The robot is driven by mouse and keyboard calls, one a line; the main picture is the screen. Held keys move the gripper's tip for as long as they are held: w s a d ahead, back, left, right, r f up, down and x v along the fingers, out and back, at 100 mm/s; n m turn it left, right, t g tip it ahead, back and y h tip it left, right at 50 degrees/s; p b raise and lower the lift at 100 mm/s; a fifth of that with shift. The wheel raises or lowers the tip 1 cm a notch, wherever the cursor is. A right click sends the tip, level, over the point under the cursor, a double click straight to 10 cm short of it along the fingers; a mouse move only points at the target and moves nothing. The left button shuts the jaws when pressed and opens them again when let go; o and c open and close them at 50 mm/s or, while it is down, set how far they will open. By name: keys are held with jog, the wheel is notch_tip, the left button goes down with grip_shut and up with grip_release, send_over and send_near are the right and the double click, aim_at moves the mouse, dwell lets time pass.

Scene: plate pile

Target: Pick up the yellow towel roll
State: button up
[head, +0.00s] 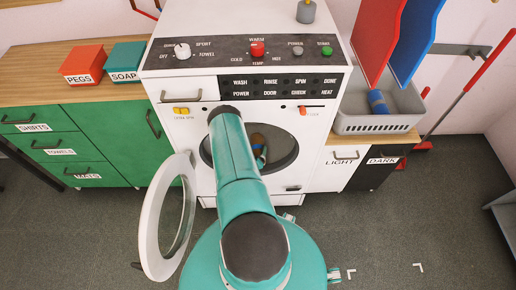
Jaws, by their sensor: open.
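No yellow towel roll can be made out in the head view. The white washing machine (208,178) stands ahead, with its round door (150,225) swung open to the left. My teal arm reaches over the front to the dark drum opening (285,147). My gripper (261,158) shows only in small part there, at or inside the opening. It is open. The arm hides the left part of the drum. A small brownish patch shows beside the gripper, too small to identify.
A grey basket (375,124) with a blue roll (377,102) stands on the right counter. Red (378,40) and blue (413,42) boards hang above it. Red PEGS (84,65) and teal SOAP (125,62) boxes stand on the left counter. The open door stands left of my arm.

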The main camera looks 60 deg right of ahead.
jog(key=shift+d, duration=0.15)
jog(key=c, duration=1.2)
jog(key=shift+o, duration=0.2)
jog(key=shift+w+r, duration=0.1)
jog(key=shift+r, duration=0.2)
